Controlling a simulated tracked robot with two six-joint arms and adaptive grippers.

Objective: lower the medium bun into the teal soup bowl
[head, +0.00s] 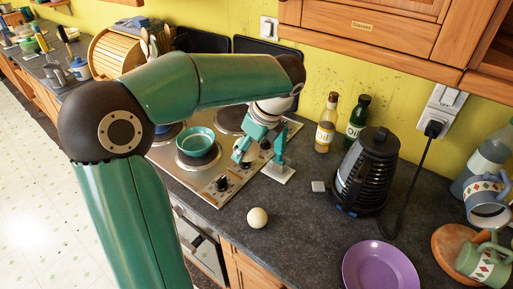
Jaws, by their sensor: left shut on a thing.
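The teal soup bowl (197,141) stands upright on the left part of the hob and looks empty. My left gripper (260,160) is right of the bowl, above the hob's right edge, with its fingers pointing down. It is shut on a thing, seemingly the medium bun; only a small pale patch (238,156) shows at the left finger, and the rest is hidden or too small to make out. A cream round ball (257,217), bun-like, is apart from the gripper at the counter's front. My right gripper is not in view.
A dark ribbed kettle (367,172), two bottles (326,124) and a small grey block (318,187) stand right of my gripper. A purple plate (380,268) lies at the front right. Patterned jugs (487,262) are at the far right. Wooden cabinets (380,28) hang above.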

